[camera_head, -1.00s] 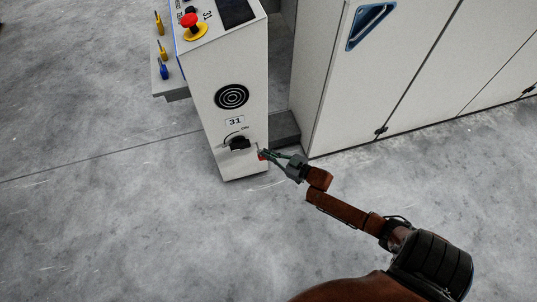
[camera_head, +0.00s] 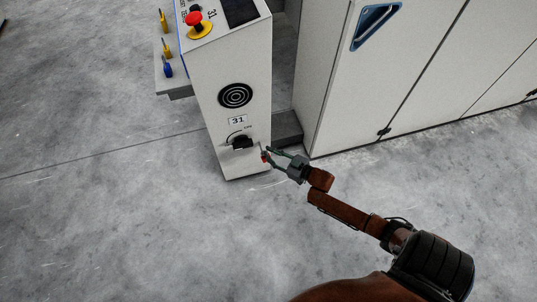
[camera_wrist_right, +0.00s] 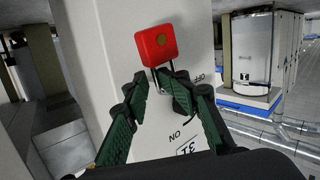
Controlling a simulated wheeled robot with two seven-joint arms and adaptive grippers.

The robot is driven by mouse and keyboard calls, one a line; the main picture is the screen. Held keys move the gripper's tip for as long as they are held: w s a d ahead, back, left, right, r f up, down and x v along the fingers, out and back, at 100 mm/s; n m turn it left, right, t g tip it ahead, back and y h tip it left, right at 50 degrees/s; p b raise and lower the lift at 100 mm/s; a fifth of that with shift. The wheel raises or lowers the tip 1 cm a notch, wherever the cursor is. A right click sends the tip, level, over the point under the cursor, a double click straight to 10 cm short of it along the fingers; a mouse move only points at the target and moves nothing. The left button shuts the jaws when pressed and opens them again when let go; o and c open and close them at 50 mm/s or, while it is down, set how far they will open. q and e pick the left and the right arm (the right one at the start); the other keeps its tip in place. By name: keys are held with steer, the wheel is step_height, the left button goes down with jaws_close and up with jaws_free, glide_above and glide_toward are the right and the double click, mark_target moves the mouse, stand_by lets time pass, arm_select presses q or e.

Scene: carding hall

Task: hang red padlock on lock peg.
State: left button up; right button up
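The red padlock (camera_wrist_right: 157,45) is close to the white cabinet's front in the right wrist view, which shows the cabinet upside down. Its shackle (camera_wrist_right: 160,75) points toward the cabinet's number 31, with the body below it in reality. The lock peg is too small to make out. My left gripper is not in view.
The white cabinet (camera_head: 222,95) carries a red emergency button (camera_head: 194,19) on top. Large white panels (camera_head: 400,80) stand close behind and right of my right gripper. Blue and yellow tools stand on a side shelf. The floor (camera_head: 110,220) in front is clear.

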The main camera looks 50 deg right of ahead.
steer(key=v, duration=1.2)
